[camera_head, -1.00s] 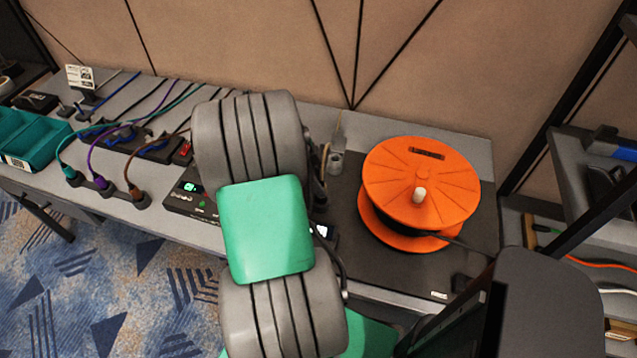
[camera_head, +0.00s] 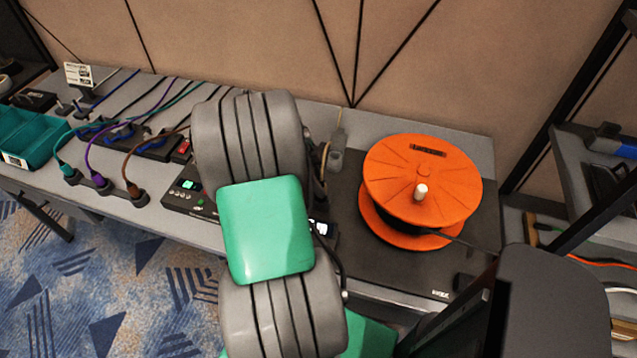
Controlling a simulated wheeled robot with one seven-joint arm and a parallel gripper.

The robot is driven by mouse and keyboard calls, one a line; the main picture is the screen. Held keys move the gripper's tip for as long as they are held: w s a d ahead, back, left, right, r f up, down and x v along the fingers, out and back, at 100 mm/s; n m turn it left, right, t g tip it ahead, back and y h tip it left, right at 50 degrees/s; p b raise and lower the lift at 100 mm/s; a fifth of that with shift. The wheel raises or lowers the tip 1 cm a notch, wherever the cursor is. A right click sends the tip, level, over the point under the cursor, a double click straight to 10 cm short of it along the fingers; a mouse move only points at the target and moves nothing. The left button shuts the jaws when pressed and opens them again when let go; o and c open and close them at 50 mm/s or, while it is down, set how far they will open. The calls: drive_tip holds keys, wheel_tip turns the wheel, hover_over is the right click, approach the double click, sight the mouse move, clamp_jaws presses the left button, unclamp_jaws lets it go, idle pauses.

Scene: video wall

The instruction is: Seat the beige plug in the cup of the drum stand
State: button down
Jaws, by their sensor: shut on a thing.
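The orange cable drum (camera_head: 421,185) stands on a dark base plate (camera_head: 385,262) on the bench, right of my arm. At the plate's far left corner is the small grey cup (camera_head: 335,161). The beige plug (camera_head: 338,139), with its thin cord rising, shows just at the cup's top. I cannot tell whether it is in the cup or only over it. My gripper (camera_head: 324,158) is mostly hidden behind my grey and green arm; only a dark edge shows beside the plug. It is shut on the plug, though the fingertips are not clear.
Left of my arm are a black control box (camera_head: 190,190), power strips with coloured cables (camera_head: 135,140) and a teal bin (camera_head: 28,138). A dark shelf rack (camera_head: 595,180) stands at the right. The wall is close behind the bench.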

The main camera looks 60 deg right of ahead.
drive_tip(key=shift+f+b, duration=0.5)
drive_tip(key=shift+b, duration=0.1)
idle(0.3)
drive_tip(key=c, duration=1.1)
unclamp_jaws()
drive_tip(key=shift+r, duration=0.15)
drive_tip(key=v, duration=0.7)
drive_tip(key=shift+w+r, duration=0.15)
drive_tip(key=shift+r, duration=0.15)
